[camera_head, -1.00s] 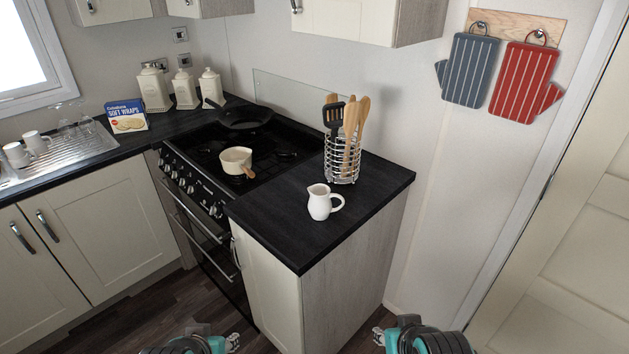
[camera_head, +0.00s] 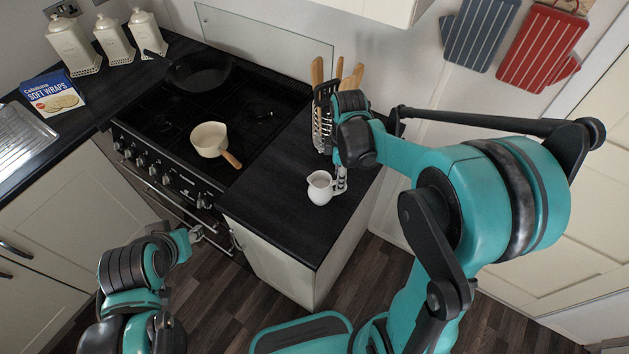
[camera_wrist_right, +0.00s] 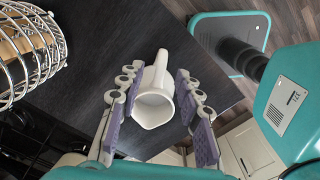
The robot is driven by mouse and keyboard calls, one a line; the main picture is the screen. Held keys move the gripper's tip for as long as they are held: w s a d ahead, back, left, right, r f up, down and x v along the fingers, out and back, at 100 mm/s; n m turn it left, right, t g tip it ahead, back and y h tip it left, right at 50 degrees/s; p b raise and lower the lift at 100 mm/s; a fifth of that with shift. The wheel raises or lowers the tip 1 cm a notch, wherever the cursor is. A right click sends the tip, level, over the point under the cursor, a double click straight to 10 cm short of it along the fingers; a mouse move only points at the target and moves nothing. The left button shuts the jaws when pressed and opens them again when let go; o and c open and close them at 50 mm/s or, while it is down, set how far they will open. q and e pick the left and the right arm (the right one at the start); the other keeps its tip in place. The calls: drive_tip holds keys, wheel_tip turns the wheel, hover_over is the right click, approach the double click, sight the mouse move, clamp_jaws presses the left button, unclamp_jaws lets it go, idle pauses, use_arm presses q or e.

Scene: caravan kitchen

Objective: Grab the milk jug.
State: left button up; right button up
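The white milk jug (camera_head: 321,188) stands upright on the dark counter (camera_head: 284,210), to the right of the stove. My right gripper (camera_head: 341,180) is down beside it, at its right side in the head view. In the right wrist view, the jug (camera_wrist_right: 155,100) is between the two open fingers (camera_wrist_right: 154,82). Small gaps show beside it, and its handle points to the top of the picture. My left gripper (camera_head: 202,232) hangs in front of the stove, away from the jug; it is too small to tell whether it is open.
A wire utensil holder (camera_head: 321,126) stands close behind the jug, partly hidden by my right arm; it also shows in the right wrist view (camera_wrist_right: 32,55). A cream saucepan (camera_head: 209,139) and a black frying pan (camera_head: 199,73) are on the stove (camera_head: 165,125). The counter's front is clear.

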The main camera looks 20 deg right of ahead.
drive_tip(key=f, duration=0.2)
drive_tip(key=f+b, duration=0.1)
drive_tip(key=f, duration=0.2)
drive_tip(key=f+b, duration=0.1)
drive_tip(key=f, duration=0.1)
drive_tip(key=shift+d+f, duration=0.2)
drive_tip(key=shift+d, duration=0.2)
drive_tip(key=shift+s, duration=0.15)
clamp_jaws()
